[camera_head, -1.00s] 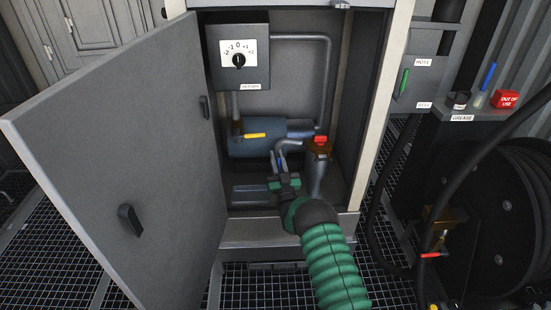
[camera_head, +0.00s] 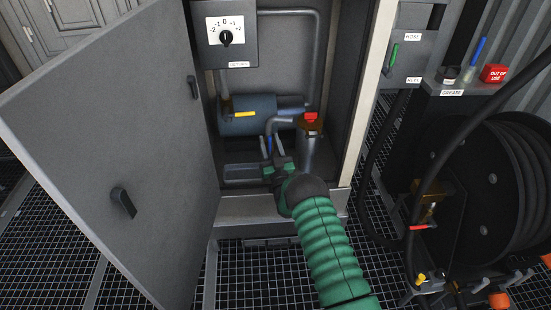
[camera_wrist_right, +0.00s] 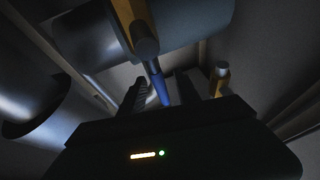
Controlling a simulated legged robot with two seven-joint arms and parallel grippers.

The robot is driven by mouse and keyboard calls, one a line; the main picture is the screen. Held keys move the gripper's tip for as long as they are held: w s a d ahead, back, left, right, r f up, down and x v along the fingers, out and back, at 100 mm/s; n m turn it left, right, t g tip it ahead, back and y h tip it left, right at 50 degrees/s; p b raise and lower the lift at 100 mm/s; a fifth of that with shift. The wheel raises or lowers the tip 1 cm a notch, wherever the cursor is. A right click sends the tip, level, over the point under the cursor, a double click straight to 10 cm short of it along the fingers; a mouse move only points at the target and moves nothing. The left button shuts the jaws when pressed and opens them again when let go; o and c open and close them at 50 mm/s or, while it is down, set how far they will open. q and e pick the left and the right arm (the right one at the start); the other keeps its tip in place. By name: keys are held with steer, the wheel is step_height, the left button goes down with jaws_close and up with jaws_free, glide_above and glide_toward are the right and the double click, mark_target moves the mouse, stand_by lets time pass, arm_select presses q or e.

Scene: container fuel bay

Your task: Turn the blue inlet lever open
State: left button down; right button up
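The blue inlet lever (camera_head: 269,145) is a thin blue bar low in the open cabinet, below the blue-grey cylinder. It also shows in the right wrist view (camera_wrist_right: 160,88), between the two dark fingers with gaps at both sides. My right gripper (camera_head: 271,146) is at the lever, its fingers apart on either side of it; it also shows in the right wrist view (camera_wrist_right: 160,92). Contact with the lever is not visible. The lever's base is partly hidden by the gripper. My left gripper is not in view.
The cabinet door (camera_head: 110,150) stands open at the left. A dial box (camera_head: 224,38) is above. The hose reel (camera_head: 500,195) stands at the right.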

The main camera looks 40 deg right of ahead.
steer(key=p+v, duration=0.4)
steer(key=v, duration=1)
steer(key=shift+s+p, duration=0.2)
steer(key=shift+p, duration=0.2)
steer(key=shift+w, duration=0.1)
